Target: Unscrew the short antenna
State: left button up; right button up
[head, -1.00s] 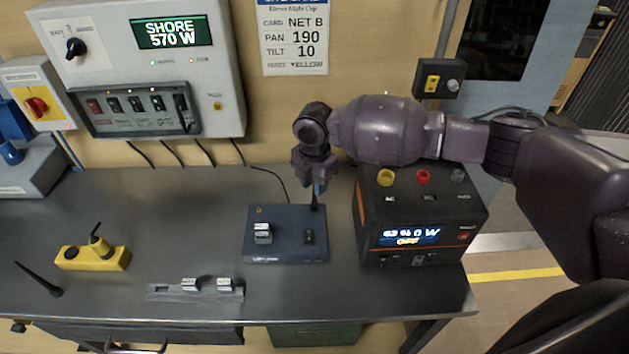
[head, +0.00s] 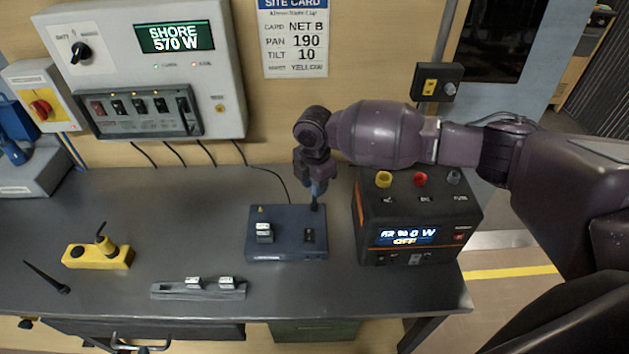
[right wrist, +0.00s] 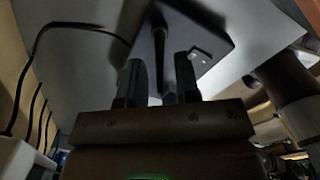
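A dark blue box (head: 272,243) stands on the workbench in the head view, with a white block and a small black switch on top. The short black antenna (right wrist: 159,42) stands on this box near its back right corner. In the head view my right gripper (head: 316,194) points down over that corner and hides most of the antenna. In the right wrist view the right gripper (right wrist: 160,82) has its fingers apart, one on each side of the antenna, with a gap visible. Whether the right finger touches it is unclear. My left gripper is not in view.
A black power unit (head: 412,218) stands close to the box's right. A long black antenna (head: 47,278) lies at the bench's left, near a yellow holder (head: 97,257). A grey rail (head: 199,290) lies in front. The bench left of the box is mostly clear.

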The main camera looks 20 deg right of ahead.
jog(key=shift+m+p, duration=0.85)
jog(key=shift+m, duration=0.05)
jog(key=shift+p, duration=0.35)
jog(key=shift+m+p, duration=1.1)
jog(key=shift+m, duration=0.1)
jog(key=shift+m, duration=0.7)
grip_shut()
